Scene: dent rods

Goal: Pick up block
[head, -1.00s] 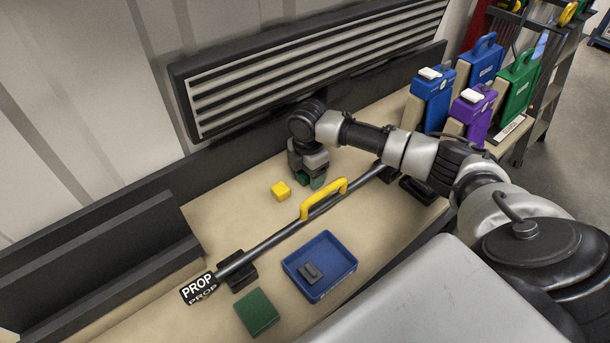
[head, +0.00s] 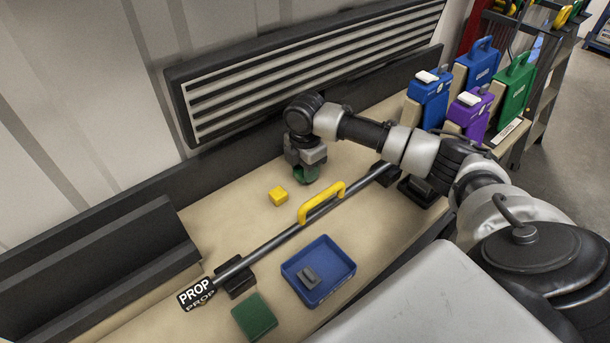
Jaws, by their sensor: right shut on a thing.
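My right gripper (head: 306,171) points down behind the rod, close to the foot of the back wall. It is shut on a green block (head: 306,176), which is partly covered by the fingers. From this view I cannot tell whether the green block touches the table. A small yellow block (head: 278,196) rests on the table to the left of the gripper, apart from it. My left gripper is not in view.
A dark rod with a yellow handle (head: 321,203) lies across black supports in front of the gripper. A blue tray (head: 338,284) holding a dark grey piece (head: 309,278) and a green square (head: 254,317) are nearer. Upright cases (head: 429,104) stand at right.

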